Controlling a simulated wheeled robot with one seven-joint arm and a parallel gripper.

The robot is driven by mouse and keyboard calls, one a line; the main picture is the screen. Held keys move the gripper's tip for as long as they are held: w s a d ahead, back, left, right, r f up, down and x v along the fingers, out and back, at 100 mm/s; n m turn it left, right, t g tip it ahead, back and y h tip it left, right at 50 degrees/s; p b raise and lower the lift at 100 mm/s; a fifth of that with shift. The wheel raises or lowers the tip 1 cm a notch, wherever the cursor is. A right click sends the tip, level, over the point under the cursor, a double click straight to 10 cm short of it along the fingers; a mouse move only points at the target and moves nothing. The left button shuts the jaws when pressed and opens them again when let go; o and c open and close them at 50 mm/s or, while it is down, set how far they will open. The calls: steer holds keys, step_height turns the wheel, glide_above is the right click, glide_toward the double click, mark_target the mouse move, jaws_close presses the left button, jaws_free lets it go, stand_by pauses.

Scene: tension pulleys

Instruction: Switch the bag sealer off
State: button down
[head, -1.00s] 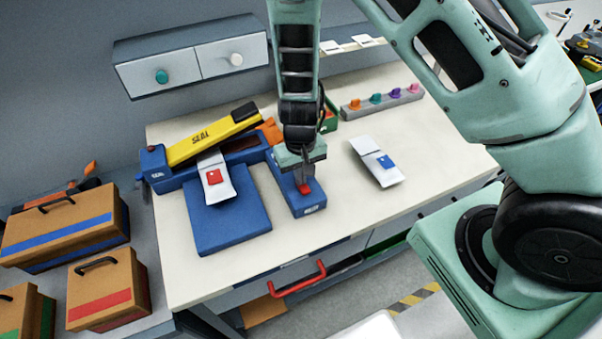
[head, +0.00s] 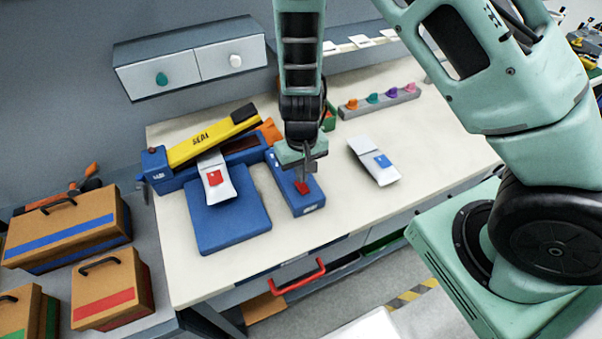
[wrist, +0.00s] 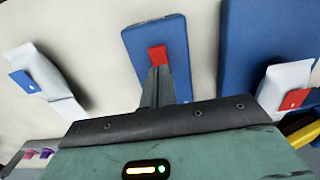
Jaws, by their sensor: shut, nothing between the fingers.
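The bag sealer (head: 235,150) is a long blue unit with a yellow arm (head: 212,138) marked SEAL, tilted up to the right. Right of it on the bench is a blue switch box (head: 313,206) with a red switch (head: 302,188) on top. The box (wrist: 139,38) and red switch (wrist: 157,54) also show in the wrist view. My gripper (head: 306,174) is shut and empty, pointing down just over the switch. In the wrist view my fingertips (wrist: 158,68) overlap the switch's near edge; I cannot tell whether they touch it.
A white pouch with a red label (head: 218,180) lies from the sealer onto a blue platform (head: 232,224). Another pouch with a blue label (head: 372,160) lies right of the switch box. A rail with several coloured knobs (head: 380,101) stands behind. The bench front right is clear.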

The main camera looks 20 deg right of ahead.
step_height(320, 180, up, 12)
steer(key=w, duration=0.1)
steer(key=shift+w, duration=0.35)
steer(key=shift+f, duration=0.1)
steer(key=s+a+r+n+b, duration=0.3)
steer(key=s+n+b, duration=0.1)
steer(key=s, duration=0.7)
steer(key=s+a+r+n+b, duration=0.3)
steer(key=s+a+n, duration=0.1)
steer(key=s, duration=0.6)
steer(key=m+g+b, duration=0.1)
steer(key=m+b, duration=0.4)
steer(key=m, duration=0.3)
glide_above(302, 187)
steer(key=w, duration=0.2)
step_height(302, 187, down, 7)
steer(key=f, duration=0.4)
steer(key=s+f+p, duration=0.1)
steer(key=f, duration=0.3)
steer(key=s+f+p, duration=0.1)
steer(key=f, duration=0.4)
steer(key=shift+s+d, duration=0.2)
